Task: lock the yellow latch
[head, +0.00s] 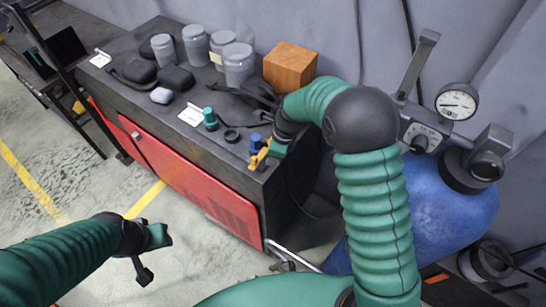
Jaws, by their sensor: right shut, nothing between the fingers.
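The yellow latch (257,159) is a small piece at the front right corner of the dark bench top, beside a blue knob (256,141). My left gripper (154,254) is open and empty, low over the floor in front of the bench.
The bench (215,147) holds a teal-capped piece (210,118), a black ring (231,135), several grey jars and a wooden box (289,67). A blue tank (440,205) with a gauge (456,102) stands at the right. The floor before the red cabinet front (175,162) is clear.

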